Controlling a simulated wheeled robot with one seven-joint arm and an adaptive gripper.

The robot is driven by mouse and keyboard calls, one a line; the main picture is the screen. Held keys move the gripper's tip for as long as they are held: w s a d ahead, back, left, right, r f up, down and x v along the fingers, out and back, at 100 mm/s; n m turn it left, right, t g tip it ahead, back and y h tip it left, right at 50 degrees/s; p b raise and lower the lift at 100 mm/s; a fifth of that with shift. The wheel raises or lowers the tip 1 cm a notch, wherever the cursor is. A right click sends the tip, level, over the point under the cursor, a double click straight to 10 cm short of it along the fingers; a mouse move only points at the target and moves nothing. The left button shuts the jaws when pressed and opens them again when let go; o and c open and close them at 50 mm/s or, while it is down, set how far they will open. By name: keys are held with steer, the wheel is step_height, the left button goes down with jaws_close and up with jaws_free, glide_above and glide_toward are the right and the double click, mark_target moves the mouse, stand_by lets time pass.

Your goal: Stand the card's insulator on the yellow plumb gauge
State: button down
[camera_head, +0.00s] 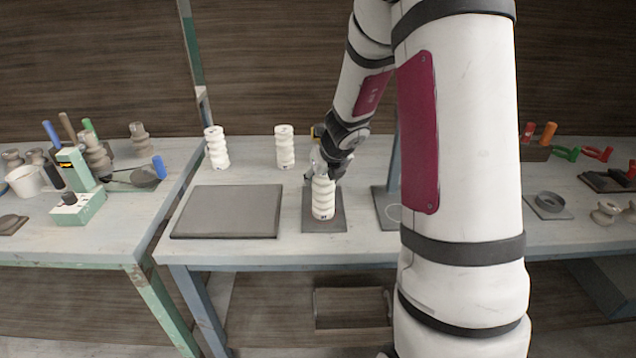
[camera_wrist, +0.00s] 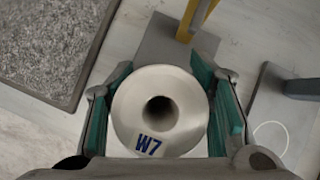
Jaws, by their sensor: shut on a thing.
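A white ribbed insulator (camera_head: 323,203) is upright in my gripper (camera_head: 323,178). In the wrist view, the insulator (camera_wrist: 140,108) shows its round top with a central hole and a blue "W7". The teal finger pads of my gripper (camera_wrist: 163,110) close on both sides of it. The yellow plumb gauge has a grey base plate (camera_head: 337,225) under the insulator; its yellow upright (camera_wrist: 192,18) shows at the top of the wrist view. I cannot tell whether the insulator's foot touches the plate. I cannot make out the card.
Two more white insulators (camera_head: 216,147) (camera_head: 285,147) stand at the back. A flat grey pad (camera_head: 227,212) lies left of the gauge. Another stand's dark base (camera_head: 385,212) is close on the right, partly behind my arm. The left table holds a green device (camera_head: 80,205) and tools.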

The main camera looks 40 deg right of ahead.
steer(key=shift+f, duration=0.25)
steer(key=c, duration=0.8)
jaws_free()
steer(key=shift+o, duration=0.2)
steer(key=shift+s+r, duration=0.1)
